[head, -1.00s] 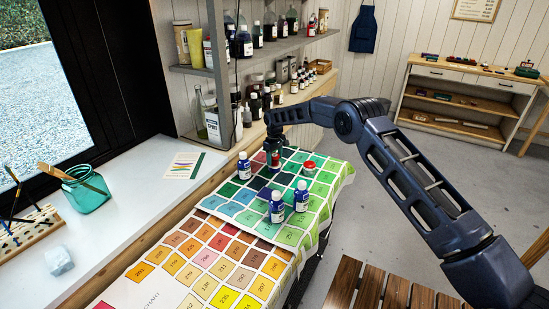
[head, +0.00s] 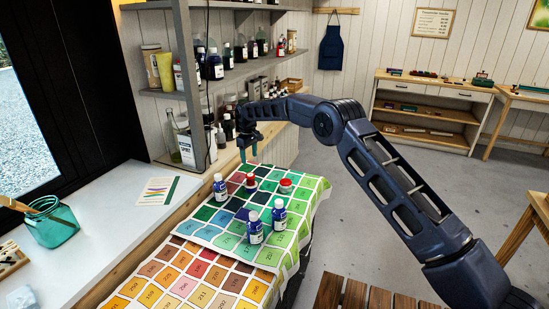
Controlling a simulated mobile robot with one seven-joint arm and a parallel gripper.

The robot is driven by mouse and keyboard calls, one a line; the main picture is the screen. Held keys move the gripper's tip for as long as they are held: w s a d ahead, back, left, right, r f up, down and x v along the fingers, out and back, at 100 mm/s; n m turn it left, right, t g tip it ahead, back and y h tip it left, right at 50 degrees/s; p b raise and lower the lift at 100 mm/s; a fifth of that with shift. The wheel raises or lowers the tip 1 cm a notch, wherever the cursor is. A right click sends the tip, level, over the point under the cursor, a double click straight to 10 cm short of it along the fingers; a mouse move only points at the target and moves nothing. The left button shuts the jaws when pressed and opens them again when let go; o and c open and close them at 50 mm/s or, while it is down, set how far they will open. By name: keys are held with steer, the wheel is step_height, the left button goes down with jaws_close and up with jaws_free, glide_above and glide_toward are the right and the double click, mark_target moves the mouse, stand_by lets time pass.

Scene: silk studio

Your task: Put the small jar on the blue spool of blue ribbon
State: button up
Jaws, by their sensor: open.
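My gripper (head: 248,152) is open and empty. It points down, above a small red-topped jar (head: 251,180) towards the back of the colour-chart cloth, with a gap between them. Something dark shows at the foot of this jar. I cannot tell whether it is a spool or a chart square. A second small jar with a red lid (head: 286,186) stands to its right. No blue spool of ribbon can be made out clearly.
Blue white-capped bottles stand on the cloth: one at left (head: 221,190), two nearer (head: 255,229) (head: 279,217). The colour-chart cloth (head: 211,233) covers the table. Shelves of bottles (head: 228,84) rise behind. A white sill (head: 110,235) with a teal jar (head: 52,226) lies left.

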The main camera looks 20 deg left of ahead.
steer(key=shift+r, duration=0.1)
